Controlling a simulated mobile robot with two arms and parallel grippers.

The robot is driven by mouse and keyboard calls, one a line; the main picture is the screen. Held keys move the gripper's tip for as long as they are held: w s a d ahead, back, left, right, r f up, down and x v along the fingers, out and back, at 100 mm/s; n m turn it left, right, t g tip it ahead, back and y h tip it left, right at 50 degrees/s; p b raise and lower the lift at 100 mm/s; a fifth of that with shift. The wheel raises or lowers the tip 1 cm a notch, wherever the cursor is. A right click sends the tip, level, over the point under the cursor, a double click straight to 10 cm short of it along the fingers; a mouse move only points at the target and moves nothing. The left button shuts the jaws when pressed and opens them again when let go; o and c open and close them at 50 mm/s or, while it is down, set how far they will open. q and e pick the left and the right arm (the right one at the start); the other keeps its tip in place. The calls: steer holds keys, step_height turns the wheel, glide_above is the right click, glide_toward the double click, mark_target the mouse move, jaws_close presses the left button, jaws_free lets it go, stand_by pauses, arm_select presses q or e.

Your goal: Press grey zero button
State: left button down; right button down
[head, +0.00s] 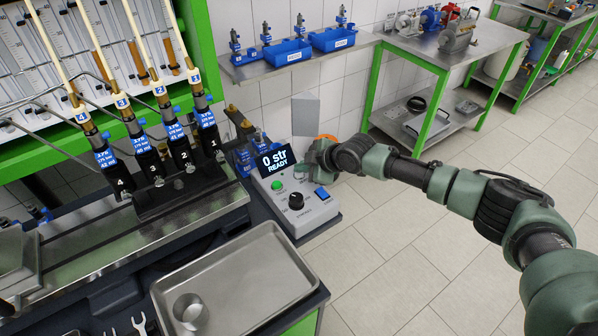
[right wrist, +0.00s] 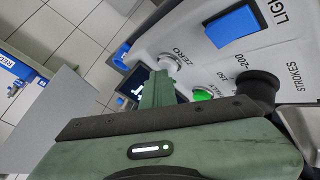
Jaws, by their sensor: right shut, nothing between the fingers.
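The control box (head: 317,212) stands at the bench's right end, its display (head: 275,162) reading "0 str READY". In the right wrist view the grey zero button (right wrist: 172,62) sits beside the "ZERO" label. It is hard to make out in the head view, where my right gripper is in front. My right gripper (head: 304,170) is shut and empty over the box's upper right part. In the right wrist view its closed fingertips (right wrist: 159,78) are right at the grey button's near edge; I cannot tell whether they touch it. My left gripper is not in view.
A green button (head: 277,185), a black knob (head: 296,200) and a blue switch (head: 322,192) share the panel. A metal tray (head: 268,290) lies in front of the box. Several numbered injectors stand at left. Floor at right is clear.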

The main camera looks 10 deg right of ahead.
mark_target(302, 175)
steer(key=shift+r+p, duration=0.45)
steer(key=shift+r, duration=0.3)
step_height(302, 175, up, 5)
steer(key=p, duration=0.4)
stand_by(0.6)
